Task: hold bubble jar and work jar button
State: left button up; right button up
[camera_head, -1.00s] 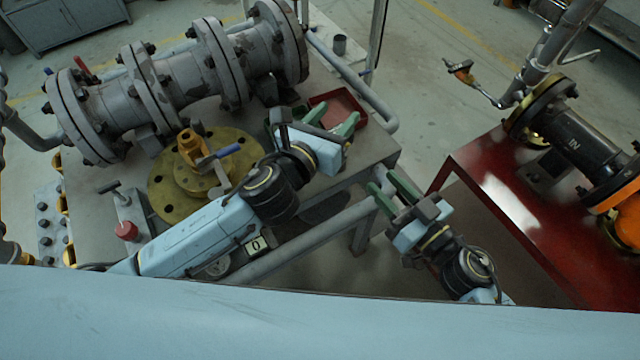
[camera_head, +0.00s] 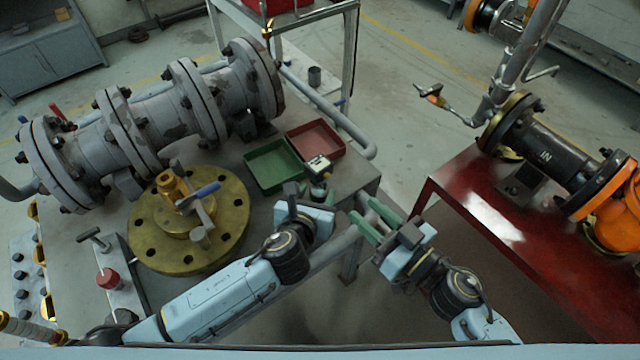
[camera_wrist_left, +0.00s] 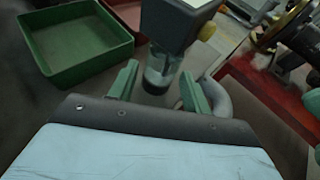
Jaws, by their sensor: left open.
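The bubble jar (camera_head: 318,166) stands on the grey table in front of the trays, with a pale top and a dark body partly hidden by my left gripper. In the left wrist view the jar (camera_wrist_left: 168,28) has a grey box-like head, a yellow button (camera_wrist_left: 207,31) on its right side and a clear lower part. My left gripper (camera_head: 310,197) is open and points at the jar. In the wrist view its two green fingertips (camera_wrist_left: 157,85) lie on either side of the jar's lower part, with nothing visibly gripped. My right gripper (camera_head: 372,218) is open and empty right of the table edge.
A green tray (camera_head: 273,168) and a red tray (camera_head: 316,141) lie behind the jar. A brass flange (camera_head: 180,245) with a valve stem is to the left, and a large grey pipe (camera_head: 150,125) is behind. A red table (camera_head: 490,210) stands at right, beyond a gap.

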aim_at(321, 185)
pick_arm(q)
jog(key=shift+x, duration=2.3)
jog(key=c, duration=0.9)
pick_arm(e)
jog(key=shift+c, duration=0.2)
grip_shut()
